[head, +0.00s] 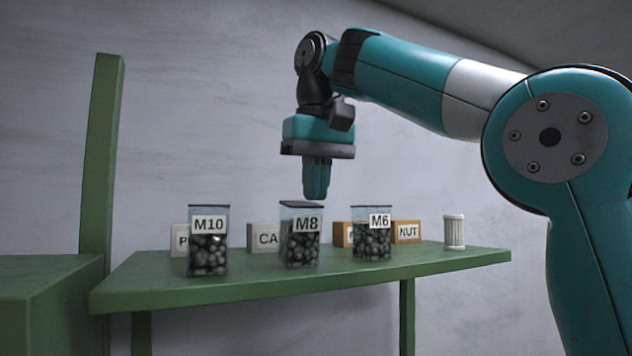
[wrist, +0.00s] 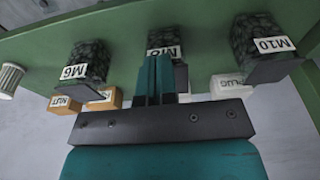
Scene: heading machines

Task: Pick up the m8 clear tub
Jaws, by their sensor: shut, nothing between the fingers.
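The M8 clear tub (head: 301,238) stands upright on the green shelf, between two similar tubs. It is filled with dark round pieces, has a dark top and carries a white M8 label. My gripper (head: 317,197) points down just above the tub, its fingers shut and empty. In the wrist view my gripper (wrist: 155,62) covers part of the M8 tub (wrist: 168,35), and its label is partly hidden behind the fingers. Whether the fingertips touch the tub's top is hard to tell.
The M10 tub (head: 208,252) stands left and the M6 tub (head: 371,242) right on the green shelf (head: 330,278). Behind are grey boxes (head: 263,237) and orange-brown boxes (head: 407,231). A white ribbed cylinder (head: 454,232) stands far right. A green post (head: 101,160) rises at left.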

